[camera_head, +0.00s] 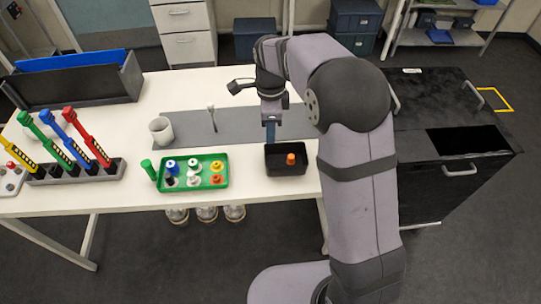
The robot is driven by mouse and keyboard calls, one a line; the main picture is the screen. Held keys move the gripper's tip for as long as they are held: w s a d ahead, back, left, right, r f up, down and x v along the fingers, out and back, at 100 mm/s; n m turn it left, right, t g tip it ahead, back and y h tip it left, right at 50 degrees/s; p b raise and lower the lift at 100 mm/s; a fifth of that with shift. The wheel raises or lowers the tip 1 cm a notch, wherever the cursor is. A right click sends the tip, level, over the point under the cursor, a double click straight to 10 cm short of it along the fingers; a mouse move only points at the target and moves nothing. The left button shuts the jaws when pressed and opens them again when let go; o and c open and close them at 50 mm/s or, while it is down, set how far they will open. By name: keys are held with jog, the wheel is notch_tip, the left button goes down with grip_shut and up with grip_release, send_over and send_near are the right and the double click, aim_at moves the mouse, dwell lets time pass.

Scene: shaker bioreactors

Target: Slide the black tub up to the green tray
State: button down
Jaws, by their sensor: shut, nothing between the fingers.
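The black tub (288,170) is a small open box near the front right of the white table. An orange-capped item (291,158) stands inside it. The green tray (221,182) lies to the left of the tub and holds several bottles with coloured caps. A clear strip of white table separates the tub from the tray. My gripper (270,140) is shut and points down at the back left of the tub. Its fingertips look close to the tub's back rim, but I cannot tell whether they touch it.
A green-capped tube (149,170) stands at the tray's left edge. A grey mat (180,124) lies behind, with a white cup (161,130). A rack with several coloured pipettes (75,172) is at the left. The table's front edge runs close to the tub and tray.

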jog(key=shift+f, duration=0.1)
jog(key=p, duration=0.3)
send_over(270, 165)
notch_tip(270, 165, down, 10)
jog(key=shift+d+r, duration=0.1)
dwell(0.4)
jog(key=a, duration=1)
jog(key=shift+w+a+b, duration=0.2)
jog(key=shift+w+b, duration=0.05)
jog(key=shift+b, duration=0.15)
notch_tip(270, 165, up, 10)
jog(key=p, duration=0.7)
jog(key=shift+p, duration=0.3)
